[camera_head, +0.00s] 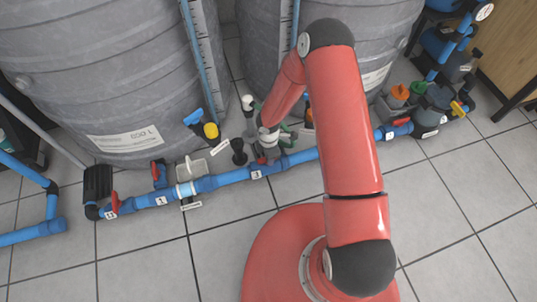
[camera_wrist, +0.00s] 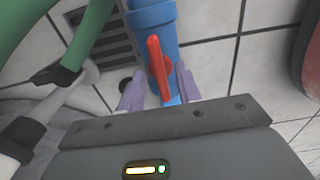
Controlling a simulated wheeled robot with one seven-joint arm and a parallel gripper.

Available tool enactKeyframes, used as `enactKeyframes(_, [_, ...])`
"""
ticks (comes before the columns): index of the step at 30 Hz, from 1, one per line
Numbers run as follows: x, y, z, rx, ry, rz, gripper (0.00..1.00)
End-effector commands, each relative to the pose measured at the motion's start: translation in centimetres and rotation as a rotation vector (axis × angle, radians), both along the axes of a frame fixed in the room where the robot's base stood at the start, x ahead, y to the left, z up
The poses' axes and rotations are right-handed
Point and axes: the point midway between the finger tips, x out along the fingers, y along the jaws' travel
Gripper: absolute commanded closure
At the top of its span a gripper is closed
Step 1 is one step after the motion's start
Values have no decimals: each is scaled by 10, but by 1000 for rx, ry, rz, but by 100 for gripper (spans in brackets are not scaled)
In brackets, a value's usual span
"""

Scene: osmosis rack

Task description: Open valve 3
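The blue pipe (camera_head: 225,179) runs along the floor with valves labelled 1, 2 and 3. The label of valve 3 (camera_head: 256,174) shows in the head view, just below my gripper (camera_head: 266,146). My gripper and wrist largely hide this valve's handle there. In the wrist view, a red handle (camera_wrist: 158,68) stands on the blue pipe (camera_wrist: 150,18). My gripper (camera_wrist: 160,80) is open, with one purple finger on each side of the handle. Narrow gaps seem to show beside the handle; I cannot tell whether either finger touches it.
Large grey tanks (camera_head: 100,75) stand behind the pipe. The red handle of valve 1 (camera_head: 115,202) is at the left. A yellow-and-blue valve (camera_head: 205,127) rises near the tank. A green hose (camera_wrist: 88,35) passes left of my gripper. Tiled floor (camera_head: 150,255) in front is clear.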

Motion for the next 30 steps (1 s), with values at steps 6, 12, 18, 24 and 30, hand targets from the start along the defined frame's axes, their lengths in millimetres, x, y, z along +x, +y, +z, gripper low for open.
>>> enactKeyframes(6, [0,0,8,1,-1,-2,66])
enactKeyframes(12, [1,0,43,2,-3,-3,66])
enactKeyframes(18, [1,0,70,0,-1,-2,66])
enactKeyframes(24, [0,0,78,0,0,0,66])
enactKeyframes(30, [0,0,78,0,0,0,66])
